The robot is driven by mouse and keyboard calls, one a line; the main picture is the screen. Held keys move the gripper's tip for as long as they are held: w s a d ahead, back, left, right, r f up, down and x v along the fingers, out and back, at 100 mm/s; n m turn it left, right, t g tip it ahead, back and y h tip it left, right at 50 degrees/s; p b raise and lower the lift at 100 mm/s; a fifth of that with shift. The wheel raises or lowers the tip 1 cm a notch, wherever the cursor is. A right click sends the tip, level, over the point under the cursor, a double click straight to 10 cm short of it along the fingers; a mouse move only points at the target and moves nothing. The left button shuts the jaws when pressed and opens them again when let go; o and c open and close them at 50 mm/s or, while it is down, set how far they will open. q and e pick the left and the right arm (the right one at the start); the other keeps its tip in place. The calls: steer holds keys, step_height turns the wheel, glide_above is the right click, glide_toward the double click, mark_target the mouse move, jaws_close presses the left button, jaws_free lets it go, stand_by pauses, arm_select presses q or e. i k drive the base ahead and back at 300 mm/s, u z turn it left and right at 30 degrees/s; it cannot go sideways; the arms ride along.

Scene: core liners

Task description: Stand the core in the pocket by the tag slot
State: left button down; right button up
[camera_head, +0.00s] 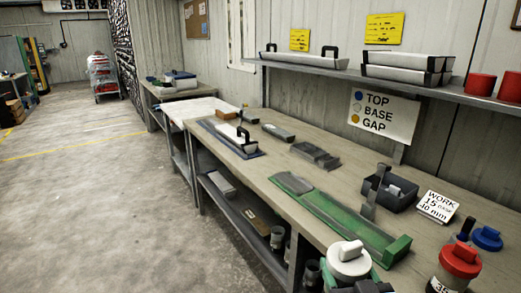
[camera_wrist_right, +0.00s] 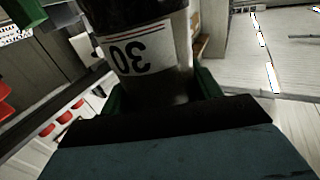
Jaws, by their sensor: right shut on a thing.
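The core appears to be a cylinder with a white cap (camera_head: 348,260), at the bottom of the head view. My right gripper (camera_head: 350,283) is shut around its body, with green pads at its sides. In the right wrist view the held core (camera_wrist_right: 150,55) is dark with a white label reading 30, upside down in that picture. A dark box with compartments and pale pieces (camera_head: 396,190) stands on the bench, an upright grey strip (camera_head: 374,190) at its left. I cannot tell which opening is the pocket or the tag slot. My left gripper is not in view.
A long green tray (camera_head: 350,222) lies along the bench behind the held core. A red-capped container (camera_head: 458,262) is to its right, with a blue cap (camera_head: 487,238) and a WORK card (camera_head: 438,206) beyond. Farther back are grey pieces (camera_head: 316,154) and a handled tray (camera_head: 232,136).

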mark_target(315, 155)
steer(key=u, duration=0.65)
steer(key=i, duration=2.45)
steer(key=z, duration=1.1)
steer(key=i, duration=0.6)
steer(key=z, duration=1.05)
steer(key=i, duration=0.25)
steer(key=z, duration=0.2)
